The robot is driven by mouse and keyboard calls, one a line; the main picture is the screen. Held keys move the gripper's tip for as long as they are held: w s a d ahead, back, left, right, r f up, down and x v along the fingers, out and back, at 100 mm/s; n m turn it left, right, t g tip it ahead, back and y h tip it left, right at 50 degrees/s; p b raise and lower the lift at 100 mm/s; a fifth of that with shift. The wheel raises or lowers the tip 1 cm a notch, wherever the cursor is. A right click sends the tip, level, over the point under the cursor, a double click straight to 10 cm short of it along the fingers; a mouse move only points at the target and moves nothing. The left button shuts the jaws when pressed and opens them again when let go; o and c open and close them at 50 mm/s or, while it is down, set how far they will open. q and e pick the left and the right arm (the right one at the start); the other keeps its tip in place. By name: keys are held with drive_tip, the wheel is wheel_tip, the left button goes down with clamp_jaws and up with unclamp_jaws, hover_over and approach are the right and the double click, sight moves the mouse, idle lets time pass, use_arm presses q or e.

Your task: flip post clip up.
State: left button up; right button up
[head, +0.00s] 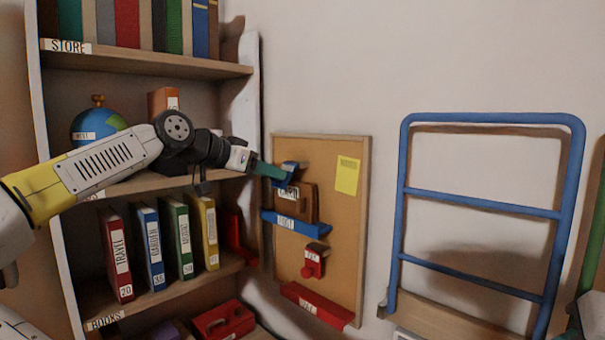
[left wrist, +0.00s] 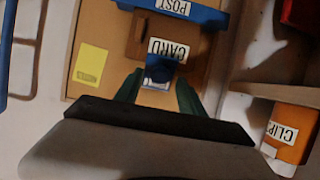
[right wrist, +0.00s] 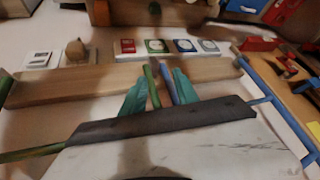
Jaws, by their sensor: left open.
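A cork board (head: 345,225) hangs on the wall beside the shelf. Near its top is a small blue clip (head: 292,168); in the left wrist view the clip (left wrist: 160,73) has a white label too small to read. Just below it is a brown piece labelled CARD (head: 305,203), then a blue ledge labelled POST (head: 296,224). My left gripper (head: 275,171) is open at the clip. In the left wrist view its green fingers (left wrist: 159,92) lie either side of the clip; contact cannot be told. My right gripper (right wrist: 160,85) is open, with thin green and blue bars showing between its fingers.
A red clip (head: 313,262) and red ledge (head: 318,305) are lower on the board, and a yellow note (head: 347,175) is at upper right. The bookshelf (head: 150,62) stands close on the left. A blue rail frame (head: 480,203) stands right of the board.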

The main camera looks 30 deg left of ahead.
use_arm(q)
drive_tip(key=shift+w+d+f, duration=0.2)
drive_tip(key=shift+w, duration=0.35)
clamp_jaws()
drive_tip(key=shift+r, duration=0.1)
drive_tip(key=r+g, duration=0.1)
drive_tip(key=r+g+y, duration=0.1)
drive_tip(key=g, duration=0.1)
drive_tip(key=shift+w+d+r+g+y, duration=0.1)
drive_tip(key=shift+r+g+y, duration=0.2)
drive_tip(key=shift+g, duration=0.45)
drive_tip(key=shift+w+r+g+y, duration=0.15)
drive_tip(key=shift+r+g, duration=0.25)
drive_tip(key=shift+g, duration=0.4)
drive_tip(key=shift+w+d+r+g+y, duration=0.15)
drive_tip(key=shift+r+g, duration=0.2)
drive_tip(key=shift+g, duration=0.4)
drive_tip(key=shift+a, duration=0.15)
